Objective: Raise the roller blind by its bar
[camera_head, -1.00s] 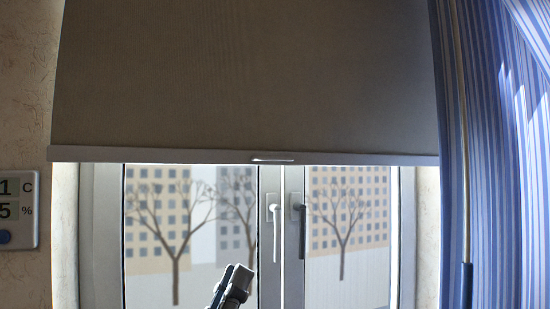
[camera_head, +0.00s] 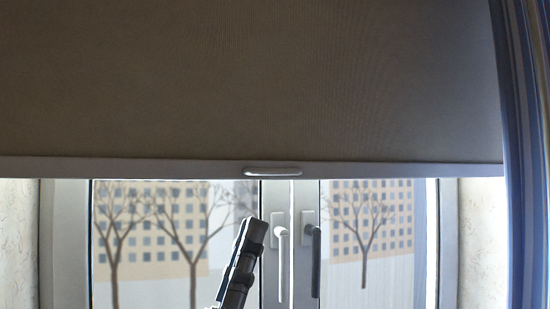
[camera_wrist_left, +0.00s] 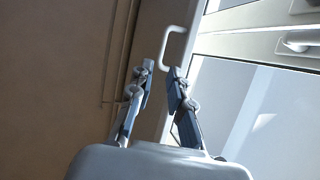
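The dark roller blind (camera_head: 250,80) is partly lowered and covers the upper window. Its pale bottom bar (camera_head: 120,168) runs level across the view, with a small light handle (camera_head: 273,170) near the middle. My left gripper (camera_head: 249,225) is below the bar, slightly left of the handle. In the left wrist view, the two fingers of my left gripper (camera_wrist_left: 158,72) are apart with nothing between them. The handle (camera_wrist_left: 174,40) shows just beyond the fingertips, nearer the right finger, beside the blind fabric (camera_wrist_left: 60,70). My right gripper is not in view.
Behind the blind is a double window with a white handle (camera_head: 280,265) and a grey handle (camera_head: 316,260). A blue striped curtain (camera_head: 528,160) hangs at the right edge. The space below the bar on both sides of my left gripper looks clear.

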